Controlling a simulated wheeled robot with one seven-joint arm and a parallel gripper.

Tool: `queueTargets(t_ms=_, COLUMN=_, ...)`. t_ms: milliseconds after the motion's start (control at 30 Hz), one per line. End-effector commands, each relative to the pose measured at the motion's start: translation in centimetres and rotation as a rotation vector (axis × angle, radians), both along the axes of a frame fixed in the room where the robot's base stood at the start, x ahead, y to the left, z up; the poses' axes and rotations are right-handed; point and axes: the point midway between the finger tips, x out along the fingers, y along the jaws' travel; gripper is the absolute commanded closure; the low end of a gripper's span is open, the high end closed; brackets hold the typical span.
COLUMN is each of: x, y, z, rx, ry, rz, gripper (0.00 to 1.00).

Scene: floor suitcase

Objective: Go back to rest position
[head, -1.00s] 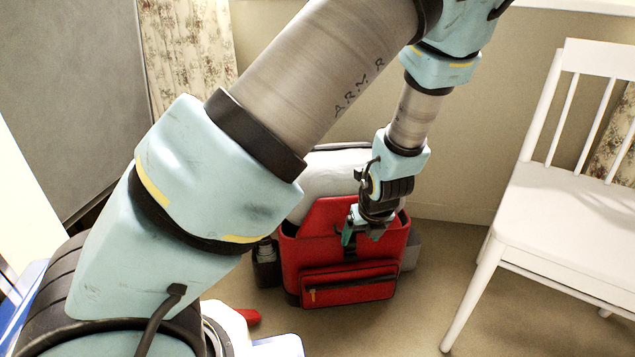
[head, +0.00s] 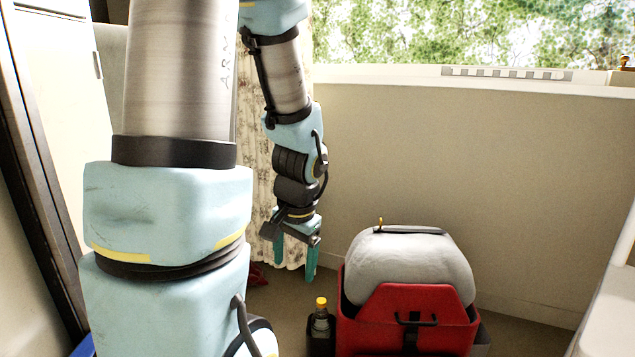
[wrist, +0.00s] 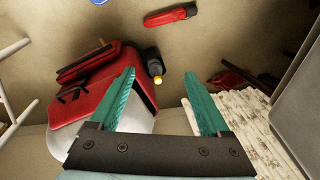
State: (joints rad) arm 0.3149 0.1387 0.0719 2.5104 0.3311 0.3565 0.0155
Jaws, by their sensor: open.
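My gripper (head: 296,268) hangs in the air to the left of the red suitcase (head: 372,330), with its teal fingers pointing down. In the wrist view my gripper (wrist: 163,90) has its two fingers spread wide with nothing between them. The suitcase also shows in the wrist view (wrist: 105,92), to the left of the fingers. A pale grey rounded bundle (head: 412,262) sits in the suitcase's top.
A bottle with a yellow cap (head: 320,318) is at the suitcase's left side. A patterned curtain (head: 262,190) hangs behind my arm. A red object (wrist: 170,16) lies on the floor. White furniture (head: 608,315) stands at the right edge.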

Motion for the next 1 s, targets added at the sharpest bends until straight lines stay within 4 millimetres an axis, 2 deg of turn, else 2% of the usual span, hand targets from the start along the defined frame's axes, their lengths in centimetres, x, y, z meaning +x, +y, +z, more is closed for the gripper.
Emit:
queueTargets(t_ms=100, x=-1.2, y=1.3, z=1.3, rx=-0.068, ry=0.008, rz=0.192, gripper=0.20)
queueTargets(t_ms=300, x=-3.0, y=2.3, z=3.0, rx=-0.178, ry=0.023, rz=0.470, gripper=0.20)
queueTargets(t_ms=667, x=-2.9, y=2.1, z=10.0, rx=-0.172, ry=0.026, rz=0.452, gripper=0.20)
queueTargets(t_ms=767, x=-2.9, y=2.1, z=12.8, rx=-0.173, ry=0.025, rz=0.451, gripper=0.20)
queueTargets(t_ms=1000, x=-2.9, y=2.1, z=20.6, rx=-0.172, ry=0.025, rz=0.450, gripper=0.20)
